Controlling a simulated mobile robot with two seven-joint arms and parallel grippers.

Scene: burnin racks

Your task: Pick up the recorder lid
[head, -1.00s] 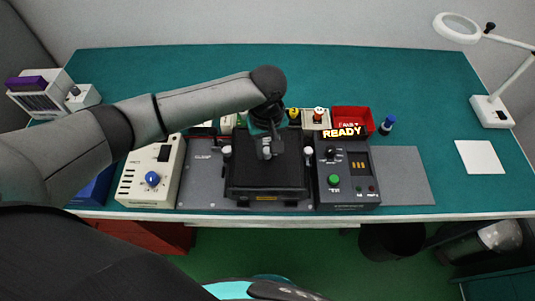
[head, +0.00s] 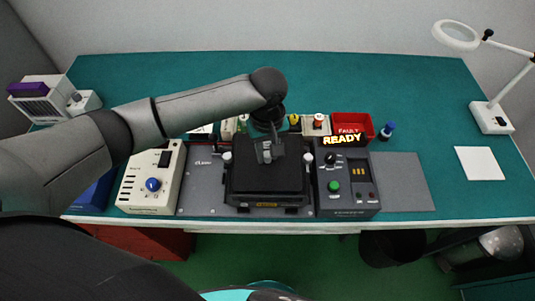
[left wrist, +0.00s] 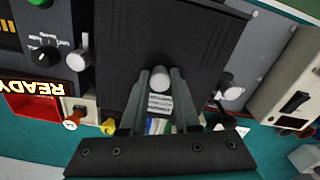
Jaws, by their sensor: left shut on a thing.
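The recorder lid (head: 267,184) is a flat black cover on the dark recorder at the middle of the bench front. My left gripper (head: 267,152) comes down over the lid's rear half. In the left wrist view, the two fingers of my left gripper (left wrist: 160,88) are shut on a small grey round knob (left wrist: 160,79) on the black lid (left wrist: 195,35). The lid looks level; whether it is clear of the recorder beneath cannot be told. My right gripper is not seen.
A dark control box (head: 346,190) with a READY sign stands close right of the recorder, and a cream box (head: 150,190) with a blue knob stands left. Behind are a red FAULT bin (head: 352,122) and small parts. The bench at the right is mostly clear.

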